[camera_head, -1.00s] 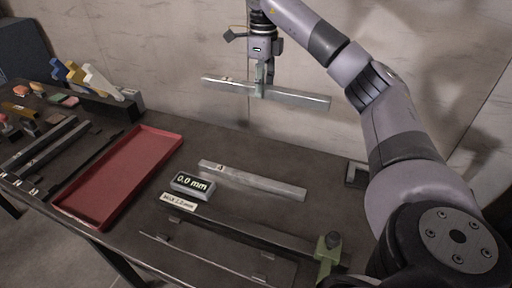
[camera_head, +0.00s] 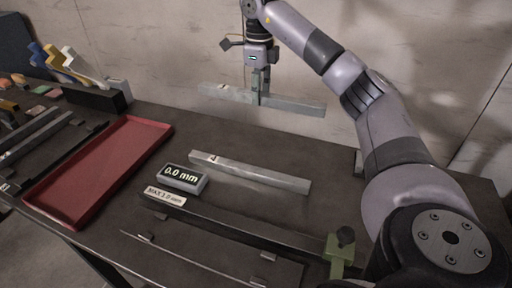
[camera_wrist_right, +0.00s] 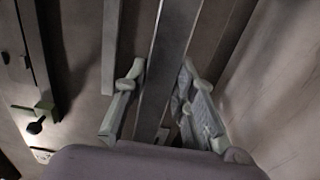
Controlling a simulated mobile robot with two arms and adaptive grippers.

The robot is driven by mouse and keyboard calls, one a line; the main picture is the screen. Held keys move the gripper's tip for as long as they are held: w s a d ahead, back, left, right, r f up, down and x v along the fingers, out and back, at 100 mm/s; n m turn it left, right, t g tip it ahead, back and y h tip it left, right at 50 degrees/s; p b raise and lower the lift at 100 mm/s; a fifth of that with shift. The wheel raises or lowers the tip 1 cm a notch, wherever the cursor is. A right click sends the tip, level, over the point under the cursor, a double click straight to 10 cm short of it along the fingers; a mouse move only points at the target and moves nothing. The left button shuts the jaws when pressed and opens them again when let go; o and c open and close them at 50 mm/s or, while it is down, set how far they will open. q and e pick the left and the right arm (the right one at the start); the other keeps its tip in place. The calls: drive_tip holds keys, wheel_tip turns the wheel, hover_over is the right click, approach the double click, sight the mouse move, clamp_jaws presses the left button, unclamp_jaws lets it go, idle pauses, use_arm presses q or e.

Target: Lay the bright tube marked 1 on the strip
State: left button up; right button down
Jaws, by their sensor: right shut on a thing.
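My right gripper (camera_head: 261,99) is shut on a long pale rectangular tube (camera_head: 300,106) and holds it in the air, above and behind the workbench. In the right wrist view the held tube (camera_wrist_right: 178,40) runs between the two fingers (camera_wrist_right: 162,75). I cannot read a number on it. A second pale tube (camera_head: 250,174) lies on the bench with a small mark near its left end, too small to read. A long dark strip (camera_head: 235,226) lies in front of it, with a green clamp (camera_head: 340,252) at its right end. My left gripper is not in view.
A display (camera_head: 183,178) reads 0.0 mm, with a label (camera_head: 165,196) "MAX 1.0 mm" in front. A red tray (camera_head: 100,170) lies to the left, with dark bars (camera_head: 35,135) beyond it. Bare bench (camera_head: 225,140) shows behind the lying tube.

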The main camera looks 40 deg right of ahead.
sight(258, 153)
wheel_tip(258, 153, down, 18)
drive_tip(key=shift+f+b, duration=0.15)
drive_tip(key=shift+b, duration=0.2)
drive_tip(key=shift+f, duration=0.1)
drive_tip(key=c, duration=1.3)
unclamp_jaws()
wheel_tip(258, 153, up, 12)
drive_tip(key=shift+r, duration=0.1)
